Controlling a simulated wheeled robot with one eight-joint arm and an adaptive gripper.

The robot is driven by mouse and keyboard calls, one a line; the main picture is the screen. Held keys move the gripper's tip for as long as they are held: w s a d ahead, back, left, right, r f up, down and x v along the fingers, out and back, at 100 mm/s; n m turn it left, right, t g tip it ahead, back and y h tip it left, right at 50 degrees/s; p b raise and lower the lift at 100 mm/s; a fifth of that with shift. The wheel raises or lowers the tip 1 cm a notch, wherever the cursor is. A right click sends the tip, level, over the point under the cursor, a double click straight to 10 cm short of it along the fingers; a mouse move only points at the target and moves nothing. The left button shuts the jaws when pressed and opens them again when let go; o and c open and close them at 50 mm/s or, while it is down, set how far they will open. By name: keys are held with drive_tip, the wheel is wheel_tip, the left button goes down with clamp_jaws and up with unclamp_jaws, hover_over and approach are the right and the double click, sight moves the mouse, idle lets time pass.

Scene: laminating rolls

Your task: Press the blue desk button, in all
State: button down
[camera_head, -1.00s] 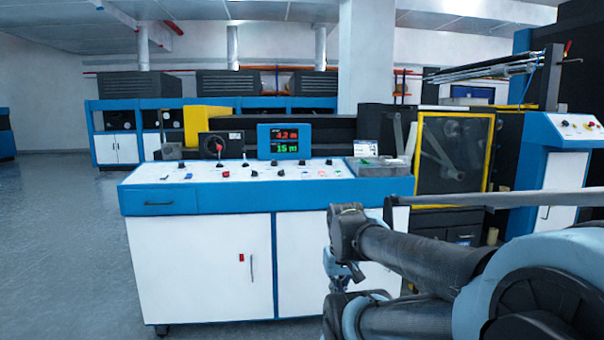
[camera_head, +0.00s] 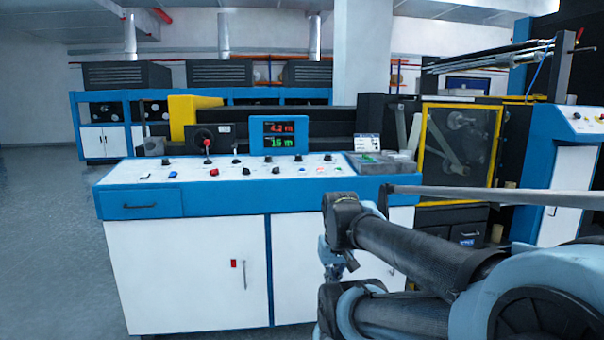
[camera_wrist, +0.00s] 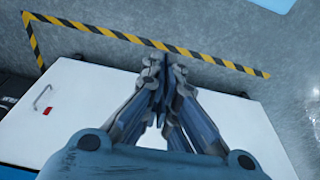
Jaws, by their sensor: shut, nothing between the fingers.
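The control desk (camera_head: 120,176) is a white and blue cabinet with a sloped white top. A small blue button (camera_head: 173,174) sits on the left part of that top, among other controls. My gripper (camera_head: 332,270) hangs in front of the desk's right door, below the top and well to the right of the blue button. In the wrist view my gripper (camera_wrist: 162,62) is shut, its fingertips together with nothing between them. The wrist view looks over the white cabinet front (camera_wrist: 90,105) and the floor; the blue button is not in it.
A black lever with a red knob (camera_head: 207,143) and a display (camera_head: 278,137) stand behind the controls. A grey tray (camera_head: 385,165) is at the top's right end. Open floor (camera_head: 50,240) lies left of the desk. Yellow-black tape (camera_wrist: 130,38) marks the floor.

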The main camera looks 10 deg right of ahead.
drive_tip(key=w+d+r+t+h, duration=0.1)
drive_tip(key=w+d+r+t, duration=0.1)
drive_tip(key=w+r, duration=0.8)
wheel_tip(320, 180, up, 21)
drive_tip(key=n+t+h, duration=0.2)
drive_tip(key=n+t, duration=0.3)
drive_tip(key=t, duration=0.1)
hover_over(302, 170)
drive_tip(key=shift+s+a+r, duration=0.2)
drive_tip(key=shift+s+a, duration=0.1)
drive_tip(key=shift+s, duration=0.15)
drive_tip(key=shift+w+f, duration=0.25)
drive_tip(key=shift+f, duration=1.2)
drive_tip(key=shift+w+f, duration=0.2)
drive_tip(key=shift+f, duration=1.25)
drive_tip(key=shift+w+f, duration=0.25)
drive_tip(key=shift+f, duration=1.2)
drive_tip(key=shift+w+f, duration=0.1)
drive_tip(key=shift+f, duration=0.6)
drive_tip(key=shift+r, duration=0.8)
